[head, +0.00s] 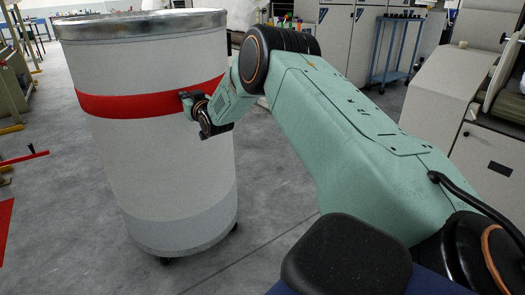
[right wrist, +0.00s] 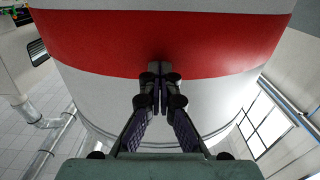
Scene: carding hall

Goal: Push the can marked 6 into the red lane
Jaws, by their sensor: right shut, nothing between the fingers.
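A large pale grey can (head: 150,165) with a red band and a metal rim stands upright on castors at the left of the head view. It fills much of the right wrist view (right wrist: 220,95). No number shows on the side I see. My right gripper (head: 187,100) is shut and empty, its fingertips at the red band on the can's right side; in the right wrist view the fingertips (right wrist: 159,72) meet or nearly meet the band. A strip of red floor (head: 5,222), perhaps the red lane, shows at the far left edge. My left gripper is out of view.
A red bar (head: 22,158) and yellow-footed frames stand left of the can. Grey machines (head: 485,150) stand at the right, and a blue trolley (head: 392,50) is at the back. Grey floor (head: 60,240) between the can and the red strip looks clear.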

